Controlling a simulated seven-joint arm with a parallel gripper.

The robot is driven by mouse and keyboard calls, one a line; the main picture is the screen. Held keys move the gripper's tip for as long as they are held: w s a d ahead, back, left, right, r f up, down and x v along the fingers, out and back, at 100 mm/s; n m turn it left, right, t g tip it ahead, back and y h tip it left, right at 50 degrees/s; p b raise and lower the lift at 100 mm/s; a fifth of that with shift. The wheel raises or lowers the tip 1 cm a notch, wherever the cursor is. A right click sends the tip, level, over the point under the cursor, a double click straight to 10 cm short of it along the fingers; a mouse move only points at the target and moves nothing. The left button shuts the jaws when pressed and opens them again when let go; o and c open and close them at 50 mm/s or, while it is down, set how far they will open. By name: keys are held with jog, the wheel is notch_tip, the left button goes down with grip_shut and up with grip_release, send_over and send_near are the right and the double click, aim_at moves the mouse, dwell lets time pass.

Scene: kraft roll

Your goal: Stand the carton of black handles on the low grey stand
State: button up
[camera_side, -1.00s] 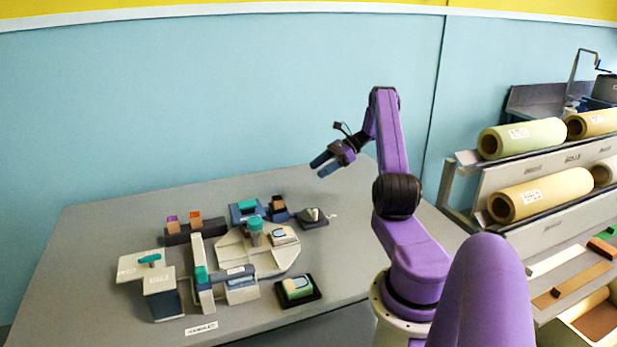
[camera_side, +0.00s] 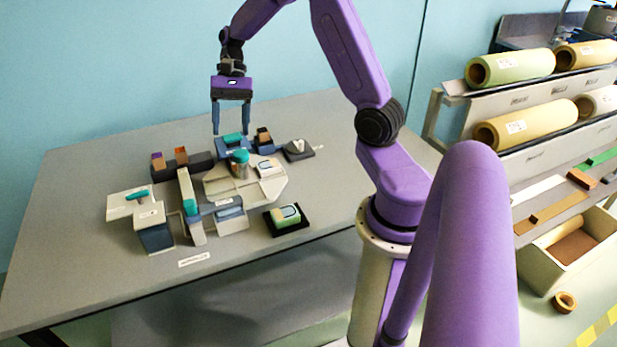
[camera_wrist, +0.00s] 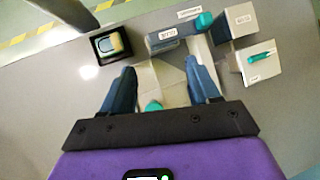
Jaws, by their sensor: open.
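My gripper (camera_side: 231,131) is open and empty, pointing down above the back of the table's cluster of items. Its fingers also show apart in the wrist view (camera_wrist: 161,72). I cannot make out black handles, so I cannot tell for certain which item is the carton. A grey box with a pale labelled top (camera_side: 154,230) stands at the front left; it also shows in the wrist view (camera_wrist: 236,22). A low grey-blue block (camera_side: 230,213) with a pale base is at the front middle. I cannot tell whether it is the stand.
A teal-topped canister (camera_side: 239,165) stands on a pale plate (camera_side: 215,188). A dark rack (camera_side: 196,162) holds small blocks. A green-and-yellow item (camera_side: 287,212) sits on a black tray (camera_side: 273,230). A flat pale box (camera_side: 121,211) has a teal handle. The table's right side is clear.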

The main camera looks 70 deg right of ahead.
jog(key=s+a+n+h, duration=0.2)
jog(key=s+a+n, duration=0.3)
jog(key=s+n, duration=0.2)
jog(key=s+a+r+n+t+h, duration=0.1)
jog(key=s+a+n+h, duration=0.1)
jog(key=s+a+n, duration=0.3)
jog(key=s+a+r+n+t+h, duration=0.1)
jog(key=s+a+n, duration=0.4)
jog(key=s+n, duration=0.5)
jog(key=shift+s+a+h, duration=0.15)
jog(key=shift+s+h, duration=0.45)
jog(key=shift+s, duration=0.65)
jog(key=shift+o, duration=0.5)
jog(key=shift+s+n, duration=0.35)
jog(key=shift+n, duration=0.15)
jog(key=shift+w, duration=0.1)
